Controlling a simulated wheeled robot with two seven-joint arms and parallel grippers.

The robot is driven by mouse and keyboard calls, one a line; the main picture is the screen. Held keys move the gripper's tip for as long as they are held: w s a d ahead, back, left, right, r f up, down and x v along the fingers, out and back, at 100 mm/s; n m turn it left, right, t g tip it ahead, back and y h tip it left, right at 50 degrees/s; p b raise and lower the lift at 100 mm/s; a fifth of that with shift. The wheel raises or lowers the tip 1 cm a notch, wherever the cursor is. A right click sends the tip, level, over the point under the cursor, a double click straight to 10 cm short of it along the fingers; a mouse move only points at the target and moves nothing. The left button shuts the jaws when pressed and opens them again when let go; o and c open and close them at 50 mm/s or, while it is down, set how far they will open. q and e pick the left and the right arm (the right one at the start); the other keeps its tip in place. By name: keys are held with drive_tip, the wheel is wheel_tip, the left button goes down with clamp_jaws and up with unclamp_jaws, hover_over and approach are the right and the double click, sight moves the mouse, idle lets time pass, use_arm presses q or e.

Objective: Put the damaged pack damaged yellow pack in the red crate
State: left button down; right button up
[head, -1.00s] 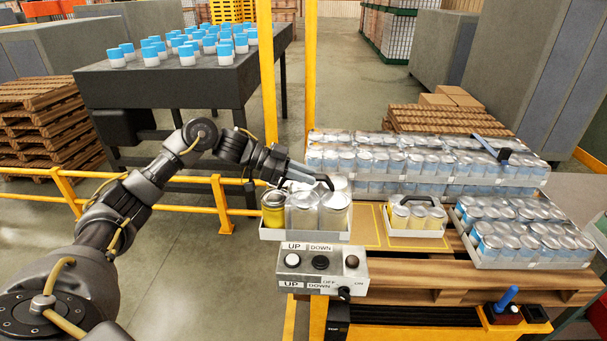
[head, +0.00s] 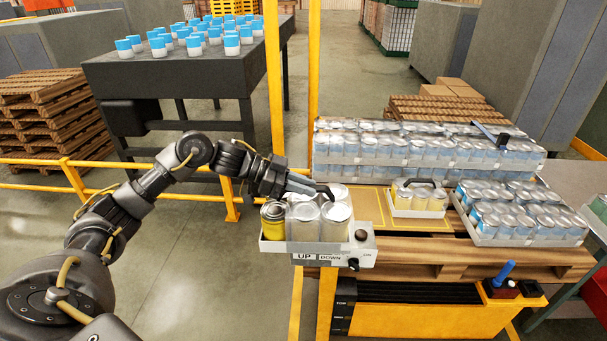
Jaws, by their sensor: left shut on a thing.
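The yellow pack (head: 274,248) is a light tray of several cans with silver tops and yellow sides. My left gripper (head: 322,190) is shut on it from above and holds it up in front of the pallet, over the control box. The can at the pack's left corner has a darker top than the others; I cannot make out the damage clearly. A smaller-looking yellow pack (head: 418,212) with a dark handle-like piece on top sits on the pallet. My right gripper is not in view.
A grey control box (head: 362,250) marked UP and DOWN is partly hidden behind the held pack. Blue can packs (head: 515,235) crowd the pallet's back and right. A yellow post (head: 313,80) and rail (head: 150,191) stand left. A blue-handled control (head: 503,275) is front right.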

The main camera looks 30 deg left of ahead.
use_arm(q)
drive_tip(key=s+d+f+t, duration=0.1)
drive_tip(key=s+d+f, duration=0.3)
drive_tip(key=s, duration=0.3)
drive_tip(key=s+d+f+n+t+y, duration=0.1)
drive_tip(key=s+d+f, duration=0.2)
drive_tip(key=s+f, duration=0.3)
drive_tip(key=shift+s+d+f, duration=0.4)
drive_tip(key=shift+s, duration=0.1)
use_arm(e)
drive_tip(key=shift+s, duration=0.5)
use_arm(q)
drive_tip(key=shift+w+d+r, duration=0.1)
drive_tip(key=shift+w+d, duration=0.1)
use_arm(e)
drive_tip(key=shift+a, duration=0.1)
use_arm(q)
drive_tip(key=shift+a, duration=0.1)
